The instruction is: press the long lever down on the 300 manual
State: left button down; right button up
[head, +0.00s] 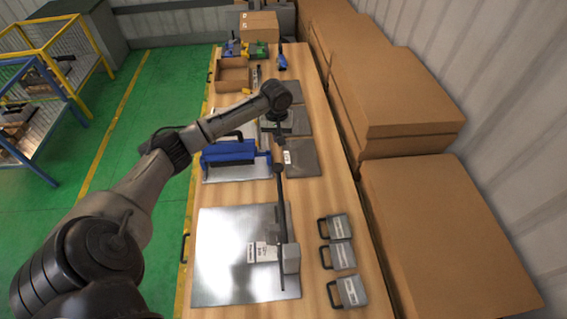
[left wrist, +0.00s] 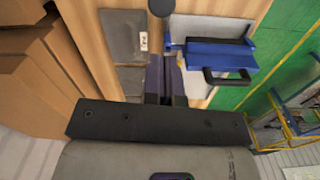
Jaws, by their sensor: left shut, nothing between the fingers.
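A long thin black lever (head: 281,225) runs along the right part of a shiny metal plate (head: 225,262). Its near end meets a small grey block (head: 291,259), and a white label (head: 262,252), too small to read, lies beside it. The lever's round black knob (head: 278,169) is at its far end; it also shows at the top of the left wrist view (left wrist: 161,7). My left gripper (head: 279,141) is just beyond the knob, between the blue device and the dark mats. In the left wrist view its fingers (left wrist: 170,62) are together and empty, apart from the knob.
A blue device with a black handle (head: 229,153) stands left of my gripper. Dark flat mats (head: 302,158) lie right of it. Several grey handled blocks (head: 338,256) sit at the table's right edge, with large cardboard boxes (head: 440,230) beyond. An open box (head: 232,78) stands farther back.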

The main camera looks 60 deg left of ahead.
aim_at(278, 166)
pick_arm(q)
jog(key=shift+n, duration=0.8)
notch_tip(278, 166, down, 13)
jog(key=shift+r+p, duration=0.1)
jog(key=shift+p, duration=0.65)
jog(key=shift+f, duration=0.55)
